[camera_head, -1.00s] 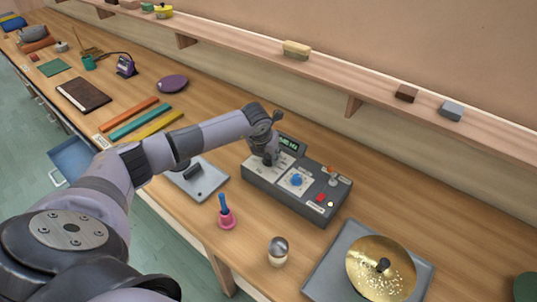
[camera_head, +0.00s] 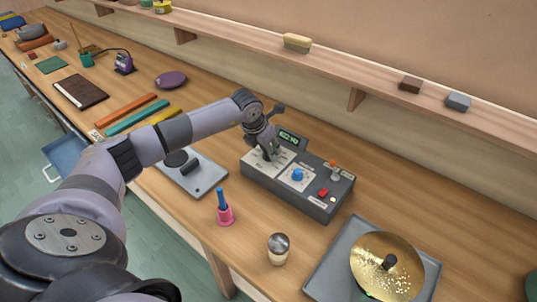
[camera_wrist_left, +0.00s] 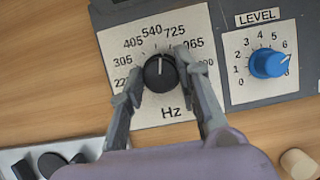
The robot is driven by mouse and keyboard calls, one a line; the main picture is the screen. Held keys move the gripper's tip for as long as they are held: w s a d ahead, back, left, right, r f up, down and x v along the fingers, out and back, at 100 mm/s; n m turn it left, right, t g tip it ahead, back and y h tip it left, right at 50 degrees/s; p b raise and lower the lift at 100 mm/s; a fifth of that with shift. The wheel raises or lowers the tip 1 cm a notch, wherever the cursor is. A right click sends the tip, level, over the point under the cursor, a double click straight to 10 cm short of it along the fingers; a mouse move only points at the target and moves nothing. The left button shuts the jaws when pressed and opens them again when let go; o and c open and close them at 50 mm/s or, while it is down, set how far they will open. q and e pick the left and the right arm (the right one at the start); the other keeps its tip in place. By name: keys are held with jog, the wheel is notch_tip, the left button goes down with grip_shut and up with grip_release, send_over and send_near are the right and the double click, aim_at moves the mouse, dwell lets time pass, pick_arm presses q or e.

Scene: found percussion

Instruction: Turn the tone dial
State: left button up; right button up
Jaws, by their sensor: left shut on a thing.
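The tone dial (camera_wrist_left: 160,73) is a small black knob with a white line, on a white plate marked in Hz. Its line points up, toward between 540 and 725. My left gripper (camera_wrist_left: 155,76) is shut on this dial, with one finger on each side. In the head view my left gripper (camera_head: 268,152) reaches down onto the left part of the grey box (camera_head: 320,203), and hides the dial there. The box has a small green display (camera_head: 288,138), too small to read surely. My right gripper is not in view.
A blue level knob (camera_wrist_left: 268,63) sits right of the dial; a red button (camera_head: 323,192) is farther right. A pink-based handbell (camera_head: 224,214), a shaker (camera_head: 278,248) and a brass cymbal (camera_head: 375,278) stand nearby. A grey pedal plate (camera_head: 207,180) lies left of the box.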

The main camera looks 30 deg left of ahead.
pick_arm(q)
jog(key=shift+m+h+b, duration=0.5)
jog(key=shift+m+b, duration=0.7)
jog(key=shift+m, duration=0.1)
jog(key=shift+a, duration=0.1)
jog(key=o, duration=1.1)
jog(key=shift+o, duration=0.2)
jog(key=shift+r, duration=0.15)
jog(key=v, duration=1.1)
jog(key=shift+r, duration=0.4)
jog(key=shift+s+a, duration=0.1)
